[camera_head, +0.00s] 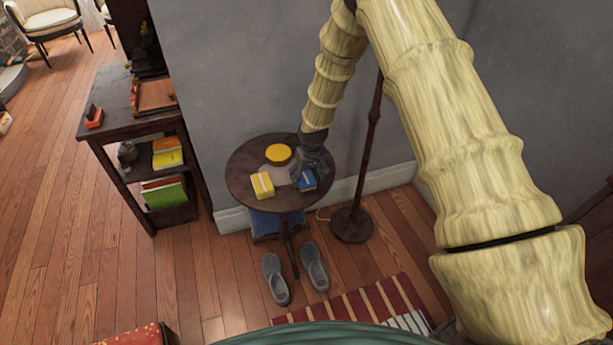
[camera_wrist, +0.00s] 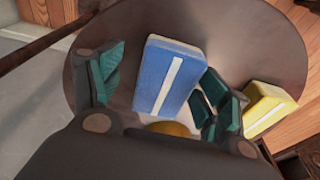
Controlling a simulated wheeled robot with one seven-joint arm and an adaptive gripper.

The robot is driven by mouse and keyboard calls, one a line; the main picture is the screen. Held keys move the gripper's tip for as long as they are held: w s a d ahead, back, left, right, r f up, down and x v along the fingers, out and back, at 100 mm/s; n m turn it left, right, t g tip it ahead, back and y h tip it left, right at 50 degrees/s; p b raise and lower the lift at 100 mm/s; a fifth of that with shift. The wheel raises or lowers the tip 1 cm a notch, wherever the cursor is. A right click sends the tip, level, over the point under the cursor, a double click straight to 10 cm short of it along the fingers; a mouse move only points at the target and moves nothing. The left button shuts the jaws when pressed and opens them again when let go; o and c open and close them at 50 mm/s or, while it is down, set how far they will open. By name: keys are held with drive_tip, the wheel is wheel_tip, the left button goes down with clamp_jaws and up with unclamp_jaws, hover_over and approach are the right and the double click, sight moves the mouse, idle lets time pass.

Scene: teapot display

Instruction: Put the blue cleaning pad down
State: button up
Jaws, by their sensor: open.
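The blue cleaning pad (camera_wrist: 168,76), with a white stripe, rests on the round dark table (camera_wrist: 115,38) in the wrist view. It also shows on the table's right side in the head view (camera_head: 308,181), partly hidden by my gripper. My gripper (camera_wrist: 160,88) is open, with one finger on each side of the pad; the right finger is close to its edge, and I cannot tell whether they touch. In the head view my gripper (camera_head: 310,168) is low over the table's right part.
A yellow block with a white stripe (camera_head: 263,186) and a round yellow object (camera_head: 278,154) are also on the table. A floor lamp pole (camera_head: 370,150) stands close on the right, the wall behind. Shoes (camera_head: 275,279) lie on the floor in front; a bookshelf (camera_head: 150,150) stands left.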

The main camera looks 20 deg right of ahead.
sight(308, 180)
wheel_tip(308, 180, up, 11)
drive_tip(key=s+b, duration=0.1)
drive_tip(key=s, duration=0.1)
drive_tip(key=s+a+f+g, duration=0.1)
drive_tip(key=s+a+f, duration=0.1)
drive_tip(key=s+f, duration=1.7)
drive_tip(key=s+d+f, duration=0.1)
drive_tip(key=s, duration=1.2)
drive_tip(key=s+d+f, duration=0.1)
drive_tip(key=s+f, duration=0.1)
drive_tip(key=s, duration=1.1)
drive_tip(key=shift+s+f+m+g, duration=0.25)
drive_tip(key=shift+m+g, duration=0.15)
drive_tip(key=r+p, duration=0.1)
drive_tip(key=s+r+p, duration=0.1)
drive_tip(key=r, duration=0.1)
